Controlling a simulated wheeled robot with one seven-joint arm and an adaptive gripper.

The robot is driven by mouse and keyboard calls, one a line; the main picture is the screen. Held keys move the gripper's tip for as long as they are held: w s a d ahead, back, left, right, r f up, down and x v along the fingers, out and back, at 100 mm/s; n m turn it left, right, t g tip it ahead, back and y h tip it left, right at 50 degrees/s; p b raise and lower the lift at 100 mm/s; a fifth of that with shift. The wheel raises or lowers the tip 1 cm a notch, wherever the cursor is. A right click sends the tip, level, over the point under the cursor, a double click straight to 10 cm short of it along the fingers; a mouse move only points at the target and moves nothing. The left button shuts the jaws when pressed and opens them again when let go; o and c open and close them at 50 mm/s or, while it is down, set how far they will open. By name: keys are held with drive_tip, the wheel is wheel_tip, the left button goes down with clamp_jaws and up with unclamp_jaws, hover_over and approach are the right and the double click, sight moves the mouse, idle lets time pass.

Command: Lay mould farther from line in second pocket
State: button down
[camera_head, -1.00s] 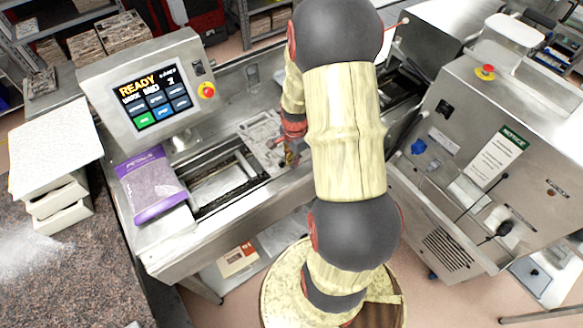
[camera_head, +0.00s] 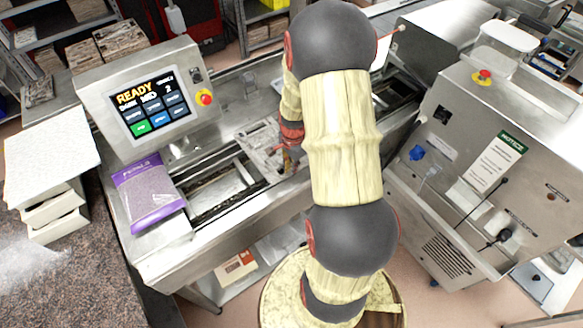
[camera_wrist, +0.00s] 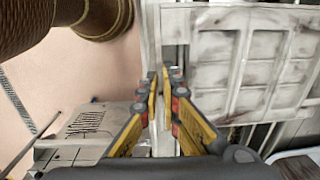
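A grey-white mould (camera_head: 258,140) with smudged cavities lies over the line's top, left of my arm in the head view. It fills the upper right of the wrist view (camera_wrist: 250,62), its cavities facing the camera. My gripper (camera_wrist: 164,72) is beside the mould's left edge in the wrist view, its fingertips close together with a narrow gap. Whether the rim is between the fingers is unclear. In the head view my gripper (camera_head: 289,150) is at the mould's right end, mostly behind my arm. A long recess (camera_head: 222,188) in the line lies in front of the mould.
A screen reading READY (camera_head: 150,103) stands behind the line. A purple bag (camera_head: 150,190) lies at the line's left end. White trays (camera_head: 52,205) are stacked on the stone counter at left. A steel machine (camera_head: 480,160) stands close on the right.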

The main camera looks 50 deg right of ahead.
drive_tip(key=shift+f+b, duration=2.25)
drive_tip(key=shift+f, duration=1.1)
drive_tip(key=c, duration=2)
unclamp_jaws()
drive_tip(key=shift+o, duration=0.2)
wheel_tip(320, 180, up, 12)
drive_tip(key=shift+s, duration=0.25)
drive_tip(key=shift+a, duration=0.1)
